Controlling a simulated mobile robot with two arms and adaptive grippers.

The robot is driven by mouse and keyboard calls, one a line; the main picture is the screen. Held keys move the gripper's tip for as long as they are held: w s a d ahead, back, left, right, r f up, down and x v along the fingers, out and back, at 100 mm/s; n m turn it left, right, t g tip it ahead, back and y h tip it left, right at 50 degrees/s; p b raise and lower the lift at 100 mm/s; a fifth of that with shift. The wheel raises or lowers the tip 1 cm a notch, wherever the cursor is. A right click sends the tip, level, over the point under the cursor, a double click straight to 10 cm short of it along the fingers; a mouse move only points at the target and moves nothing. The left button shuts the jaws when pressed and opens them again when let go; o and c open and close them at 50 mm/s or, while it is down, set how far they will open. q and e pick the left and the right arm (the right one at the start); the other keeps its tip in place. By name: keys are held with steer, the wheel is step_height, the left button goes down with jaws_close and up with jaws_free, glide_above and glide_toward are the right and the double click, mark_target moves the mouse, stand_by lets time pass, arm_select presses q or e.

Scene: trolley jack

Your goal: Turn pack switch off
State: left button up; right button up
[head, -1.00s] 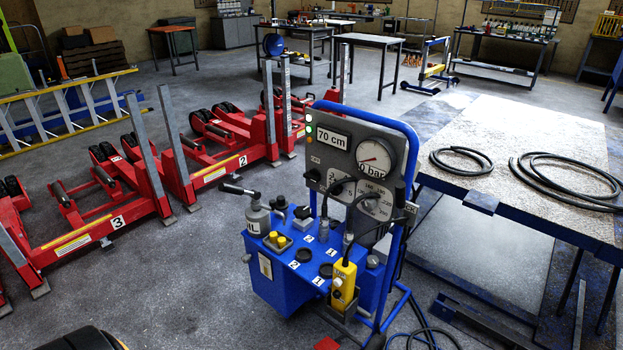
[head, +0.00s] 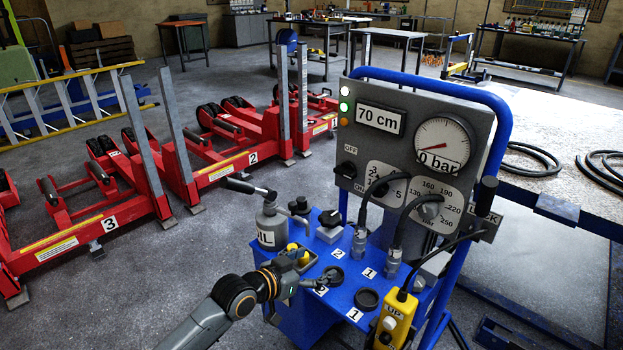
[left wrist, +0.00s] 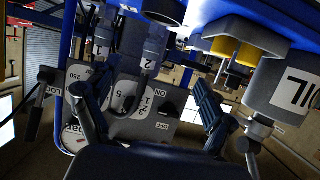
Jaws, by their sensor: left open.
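The blue jack trolley (head: 335,300) carries a grey control panel (head: 455,110). The black OFF/ON switch (head: 346,170) sits at the panel's left side, with OFF above it and ON below; which mark it points to is hard to tell. In the left wrist view the panel appears turned, with the black switch (left wrist: 168,107) beside the ON mark, between my fingers in the picture. My left gripper (head: 312,268) is open and empty over the trolley's blue top, below and left of the switch and apart from it. My right gripper is not in view.
A grey OIL bottle (head: 268,228), yellow buttons (head: 298,252), hose plugs (head: 358,240) and a yellow pendant (head: 396,318) crowd the trolley top. A blue frame (head: 495,200) rises at the right. Red jacks (head: 215,160) stand on the floor at left. A table (head: 580,130) with hoses is at right.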

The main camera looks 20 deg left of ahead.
arm_select(q)
steer(key=w+a+r+t, duration=0.2)
steer(key=w+a+r, duration=0.1)
steer(key=r, duration=0.3)
steer(key=w+a+r+t, duration=0.2)
steer(key=w+a+r, duration=0.15)
steer(key=r, duration=0.35)
steer(key=b, duration=0.2)
glide_toward(342, 173)
steer(key=w, duration=0.3)
steer(key=shift+h, duration=0.4)
steer(key=x, duration=0.4)
steer(key=shift+w+d+f+b, duration=0.2)
steer(key=shift+w+d+b, duration=0.1)
steer(key=shift+d+b, duration=0.1)
steer(key=shift+w+d, duration=0.1)
steer(key=shift+w, duration=0.25)
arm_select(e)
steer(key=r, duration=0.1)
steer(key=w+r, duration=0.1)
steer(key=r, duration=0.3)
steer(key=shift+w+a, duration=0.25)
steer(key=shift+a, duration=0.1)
arm_select(q)
steer(key=c, duration=1.1)
steer(key=shift+c, duration=0.2)
